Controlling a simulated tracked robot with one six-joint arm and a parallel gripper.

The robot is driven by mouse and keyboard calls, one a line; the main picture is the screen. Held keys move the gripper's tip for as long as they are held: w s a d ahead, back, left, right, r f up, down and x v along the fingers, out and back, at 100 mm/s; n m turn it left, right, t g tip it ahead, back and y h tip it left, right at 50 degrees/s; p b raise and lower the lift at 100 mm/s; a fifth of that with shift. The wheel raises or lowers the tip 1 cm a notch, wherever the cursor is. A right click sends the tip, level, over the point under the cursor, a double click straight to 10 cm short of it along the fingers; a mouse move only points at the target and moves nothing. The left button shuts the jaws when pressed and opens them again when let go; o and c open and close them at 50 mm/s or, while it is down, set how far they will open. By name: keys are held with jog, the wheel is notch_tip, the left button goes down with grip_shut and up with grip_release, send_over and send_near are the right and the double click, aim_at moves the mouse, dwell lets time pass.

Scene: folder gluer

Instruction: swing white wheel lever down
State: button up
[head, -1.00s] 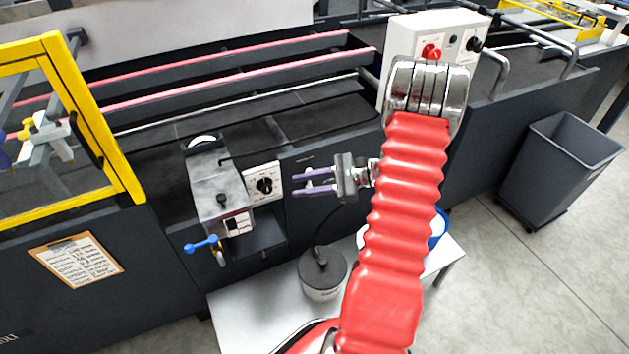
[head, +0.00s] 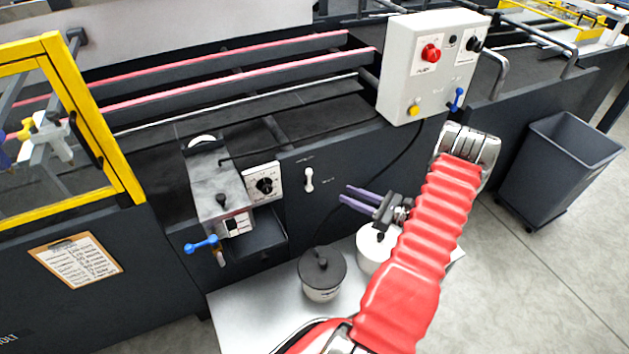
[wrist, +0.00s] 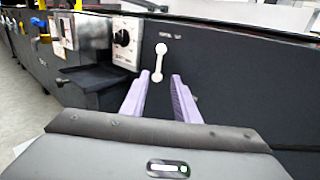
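A small white lever (head: 309,180) is on the dark side panel of the machine, right of a dial box. It stands nearly upright, with a rounded knob at each end; I cannot tell which end is the pivot. It also shows in the wrist view (wrist: 158,63), just beyond my fingertips. My gripper (head: 346,194) has two purple fingers, apart and empty, pointing left toward the panel. In the head view they are right of the lever and a little lower, not touching it.
The dial box (head: 264,183) and a grey glue unit (head: 217,185) with a blue handle (head: 201,244) are left of the lever. A white control box (head: 432,70) is above right. A black-lidded pot (head: 322,273) and a white pot (head: 372,250) stand on the low table below.

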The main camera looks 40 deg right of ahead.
aim_at(309, 180)
jog(key=x, duration=1.3)
jog(key=shift+w+a, duration=0.15)
jog(key=shift+w, duration=0.25)
jog(key=shift+c, duration=0.7)
grip_shut()
